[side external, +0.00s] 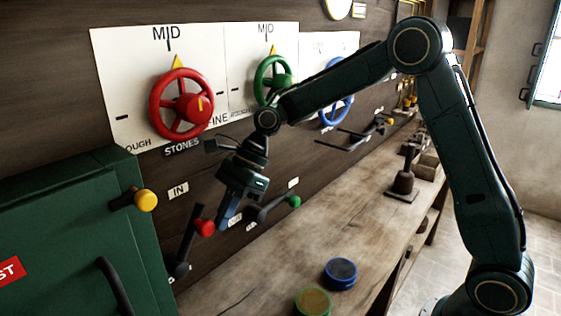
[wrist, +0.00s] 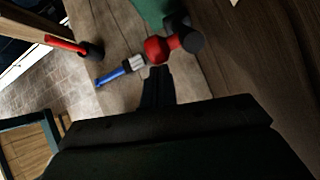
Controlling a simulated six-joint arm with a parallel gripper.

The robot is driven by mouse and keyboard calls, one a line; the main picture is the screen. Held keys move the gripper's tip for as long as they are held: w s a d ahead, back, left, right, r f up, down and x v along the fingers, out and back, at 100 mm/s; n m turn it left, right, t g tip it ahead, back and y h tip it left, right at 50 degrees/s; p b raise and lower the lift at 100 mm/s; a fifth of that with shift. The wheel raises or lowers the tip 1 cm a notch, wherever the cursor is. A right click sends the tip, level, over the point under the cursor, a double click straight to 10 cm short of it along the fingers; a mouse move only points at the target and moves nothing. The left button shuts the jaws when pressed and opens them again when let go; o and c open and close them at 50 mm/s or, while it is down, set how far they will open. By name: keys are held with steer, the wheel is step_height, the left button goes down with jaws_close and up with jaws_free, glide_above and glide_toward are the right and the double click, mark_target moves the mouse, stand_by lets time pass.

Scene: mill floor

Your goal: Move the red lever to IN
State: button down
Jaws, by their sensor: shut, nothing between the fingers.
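The red lever (side external: 204,228) has a round red knob and a dark shaft, mounted low on the wooden wall beside the green cabinet. A white IN plate (side external: 178,190) is on the wall above and left of the knob. The knob is below that plate. My gripper (side external: 223,226) is shut and empty, pointing down just right of the knob. In the wrist view the red knob (wrist: 157,49) is just beyond the tips of my gripper (wrist: 158,72), with a dark cylindrical part beside it. I cannot tell whether the fingers touch the knob.
The green cabinet (side external: 70,240) with a yellow knob (side external: 146,200) stands close on the left. A lever with a green knob (side external: 294,202) is to the right. Blue (side external: 341,272) and green (side external: 313,302) round tins sit on the bench. Handwheels (side external: 182,103) are above.

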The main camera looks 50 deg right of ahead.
steer(key=shift+a+r+h, duration=0.3)
steer(key=shift+a+h, duration=0.05)
steer(key=shift+h, duration=0.05)
steer(key=shift+d+r, duration=0.1)
stand_by(0.3)
steer(key=w+v, duration=0.1)
steer(key=v, duration=1.2)
steer(key=shift+s+d+r, duration=0.15)
steer(key=shift+s+r, duration=0.05)
steer(key=shift+s, duration=0.25)
